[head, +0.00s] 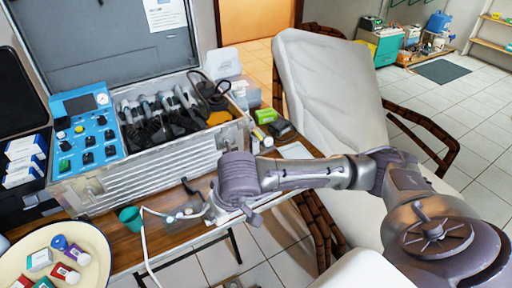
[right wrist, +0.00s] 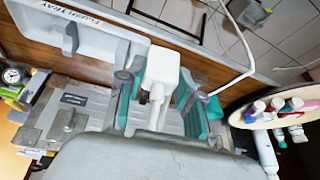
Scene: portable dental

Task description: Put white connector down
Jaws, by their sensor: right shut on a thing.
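The white connector (right wrist: 161,68) is between the fingers of my right gripper (right wrist: 160,95) in the right wrist view. The gripper is shut on it, and the connector's pale body sticks out past the fingers. In the head view my right gripper (head: 188,211) is at the table's front edge, before the silver case, and partly hidden by its own wrist. A white cable (head: 147,245) runs by the gripper and hangs over the edge. I cannot tell whether the connector touches the table. My left gripper is in neither view.
The open silver case (head: 150,172) with a blue control panel (head: 88,125) stands behind. A round cream tray (head: 97,245) holds small bottles. The flush tray (right wrist: 100,22) lies close by. A pale chair (head: 325,85) stands right.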

